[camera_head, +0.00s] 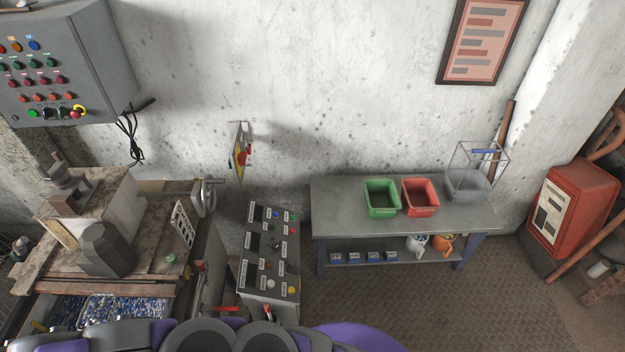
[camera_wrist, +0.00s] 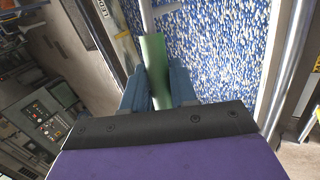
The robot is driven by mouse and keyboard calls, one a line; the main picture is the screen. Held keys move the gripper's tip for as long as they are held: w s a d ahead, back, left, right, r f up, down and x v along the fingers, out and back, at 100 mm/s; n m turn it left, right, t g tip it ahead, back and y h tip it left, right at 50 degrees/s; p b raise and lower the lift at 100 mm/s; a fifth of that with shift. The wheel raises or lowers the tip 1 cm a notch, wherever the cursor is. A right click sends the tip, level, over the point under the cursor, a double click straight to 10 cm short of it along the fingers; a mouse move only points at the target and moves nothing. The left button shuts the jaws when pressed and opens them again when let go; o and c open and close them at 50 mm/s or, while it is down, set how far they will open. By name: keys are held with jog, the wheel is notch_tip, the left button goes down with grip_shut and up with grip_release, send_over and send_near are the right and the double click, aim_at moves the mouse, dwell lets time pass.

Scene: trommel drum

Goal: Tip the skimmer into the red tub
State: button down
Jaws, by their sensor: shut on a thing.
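My gripper (camera_wrist: 156,86) is shut on a green handle (camera_wrist: 154,55) in the wrist view, with one blue finger on each side. A pale rod runs on from the handle to the top edge. I take this to be the skimmer; its far end is out of view. Behind it lies a bed of blue and white bits (camera_wrist: 215,50), which also shows at the lower left of the head view (camera_head: 125,306). The red tub (camera_head: 420,198) stands upright on the grey bench, far to the right of that bed. My gripper cannot be made out in the head view.
A green tub (camera_head: 381,199) stands just left of the red tub on the bench (camera_head: 330,199). A wire basket (camera_head: 467,187) with a blue handle stands to the right. A control console (camera_head: 268,250) stands between the trough and the bench. Floor before the bench is clear.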

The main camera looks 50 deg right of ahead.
jog(key=shift+r+p, duration=1.75)
jog(key=shift+r, duration=0.35)
jog(key=shift+d, duration=0.1)
